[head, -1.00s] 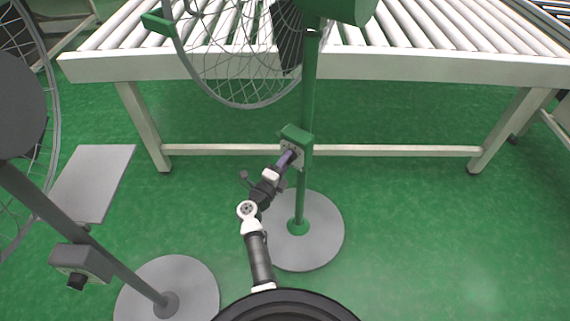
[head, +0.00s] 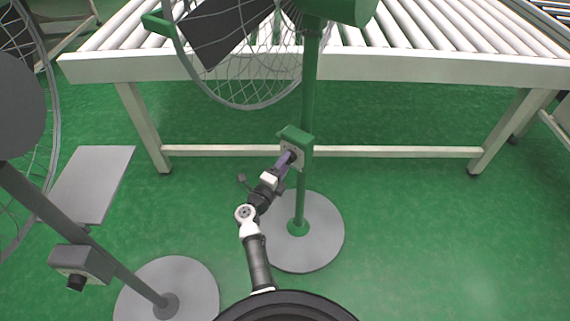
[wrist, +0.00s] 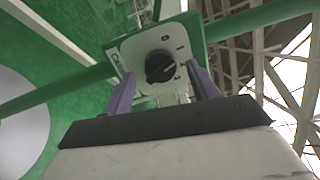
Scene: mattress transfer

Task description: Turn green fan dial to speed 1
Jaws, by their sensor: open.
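The green fan (head: 310,95) stands in the middle of the head view, with a green pole and a grey round base. Its green control box (head: 295,137) is on the pole. In the wrist view, the box's pale face (wrist: 150,62) carries a black round dial (wrist: 160,67) with marks around it. My gripper (head: 289,158) is at the front of the box. In the wrist view its two purple fingers (wrist: 163,88) are open, one on each side of the dial, with visible gaps. Whether the fingertips touch the box face I cannot tell.
A grey fan (head: 75,235) with its own control box (head: 80,262) stands at the left. A white roller conveyor (head: 420,68) runs behind the green fan. The green floor (head: 430,240) at the right is clear.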

